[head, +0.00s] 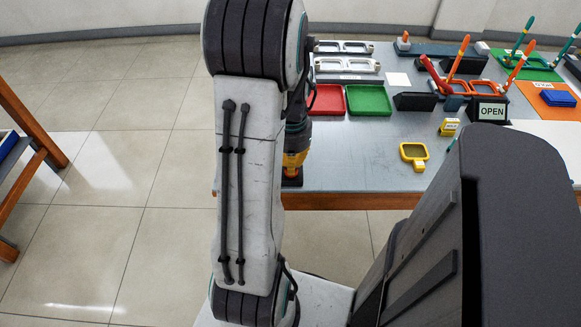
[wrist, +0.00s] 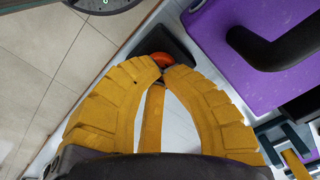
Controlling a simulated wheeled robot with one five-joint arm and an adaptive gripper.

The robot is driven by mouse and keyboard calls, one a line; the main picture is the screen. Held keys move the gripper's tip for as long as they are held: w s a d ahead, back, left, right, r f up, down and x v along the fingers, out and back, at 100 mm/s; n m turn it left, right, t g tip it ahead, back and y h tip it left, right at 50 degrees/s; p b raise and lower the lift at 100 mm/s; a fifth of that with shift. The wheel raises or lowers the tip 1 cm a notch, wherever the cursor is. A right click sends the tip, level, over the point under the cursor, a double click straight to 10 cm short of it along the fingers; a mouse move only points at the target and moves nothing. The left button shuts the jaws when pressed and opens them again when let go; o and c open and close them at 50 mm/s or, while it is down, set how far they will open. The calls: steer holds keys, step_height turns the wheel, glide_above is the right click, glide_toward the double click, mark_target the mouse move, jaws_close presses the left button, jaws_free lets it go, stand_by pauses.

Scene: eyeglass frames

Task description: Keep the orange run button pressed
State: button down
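The orange run button (wrist: 161,60) shows in the wrist view as a small dome on a dark box (wrist: 176,48). My gripper (wrist: 165,69) has its yellow fingers curved in, with the tips almost together at the near side of the button. The tips partly cover the button, and I cannot tell whether it is pushed down. In the head view my gripper (head: 294,165) points down over the dark box (head: 291,181) at the table's front left corner. My arm hides part of it there, and the button itself is not visible.
The grey table (head: 350,165) holds a red tray (head: 327,100), a green tray (head: 369,100), a yellow-framed item (head: 413,154) and an OPEN sign (head: 491,111). A purple block (wrist: 215,70) with a black curved bar is beside the box. Tiled floor lies left.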

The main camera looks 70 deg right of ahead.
steer(key=shift+f+b, duration=0.4)
steer(key=shift+f, duration=0.1)
stand_by(0.4)
steer(key=shift+r, duration=0.15)
stand_by(0.5)
steer(key=shift+r+p, duration=2.55)
steer(key=shift+r, duration=0.4)
steer(key=shift+s+a+f+n, duration=0.1)
steer(key=shift+a+n, duration=0.4)
steer(key=shift+n, duration=0.2)
steer(key=w+a+r+n+t+p, duration=0.1)
steer(key=w+a+r+n, duration=0.3)
steer(key=a, duration=0.6)
steer(key=w+a+r+n+t+p, duration=0.1)
steer(key=w+a+r+n, duration=0.3)
steer(key=a+r+n, duration=0.4)
steer(key=w+a+r+n+t+p, duration=0.1)
steer(key=w+a+r+n+p, duration=0.2)
steer(key=a, duration=1)
step_height(320, 180, up, 3)
steer(key=w+n, duration=0.2)
steer(key=n, duration=0.2)
steer(key=shift+a+p, duration=0.3)
steer(key=shift+p, duration=0.05)
